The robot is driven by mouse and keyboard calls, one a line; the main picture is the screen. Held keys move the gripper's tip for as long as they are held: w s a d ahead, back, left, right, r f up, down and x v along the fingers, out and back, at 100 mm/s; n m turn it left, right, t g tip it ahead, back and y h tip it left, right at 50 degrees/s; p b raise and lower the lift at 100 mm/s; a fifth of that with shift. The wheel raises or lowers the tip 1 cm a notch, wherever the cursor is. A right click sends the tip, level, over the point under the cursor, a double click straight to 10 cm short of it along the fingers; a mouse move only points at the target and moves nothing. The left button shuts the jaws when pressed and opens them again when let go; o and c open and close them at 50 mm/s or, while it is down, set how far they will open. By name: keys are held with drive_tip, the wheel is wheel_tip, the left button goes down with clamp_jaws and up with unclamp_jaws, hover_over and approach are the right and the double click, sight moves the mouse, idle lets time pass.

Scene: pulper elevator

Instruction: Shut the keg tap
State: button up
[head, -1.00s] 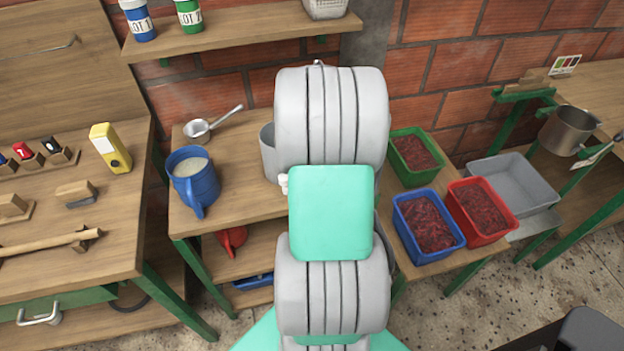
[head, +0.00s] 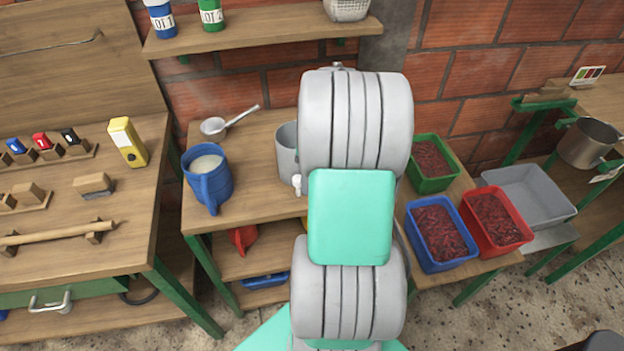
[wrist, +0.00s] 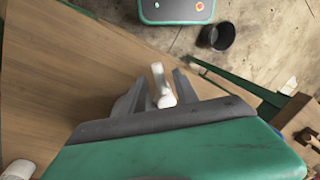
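The keg is a grey cylinder (head: 287,148) on the middle wooden table in the head view, with its right part hidden behind my arm. Its small white tap (head: 297,184) sticks out low on its front. In the wrist view a white tap lever (wrist: 160,82) stands between the two dark fingers of my gripper (wrist: 160,90). The fingers are apart, with the lever between them and some gap visible at its left. Whether a finger touches it I cannot tell. In the head view my gripper is hidden behind my arm.
Green (head: 433,181), blue (head: 438,266) and red (head: 520,245) bins are to the right. A shelf (head: 270,38) hangs above. A dark bucket (wrist: 217,37) stands on the floor.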

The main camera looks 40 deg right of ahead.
wheel_tip(320, 180, up, 8)
drive_tip(key=d, duration=0.1)
drive_tip(key=shift+w+d+f, duration=0.15)
drive_tip(key=shift+d+f, duration=0.05)
drive_tip(key=shift+d, duration=0.05)
drive_tip(key=shift+c, duration=0.3)
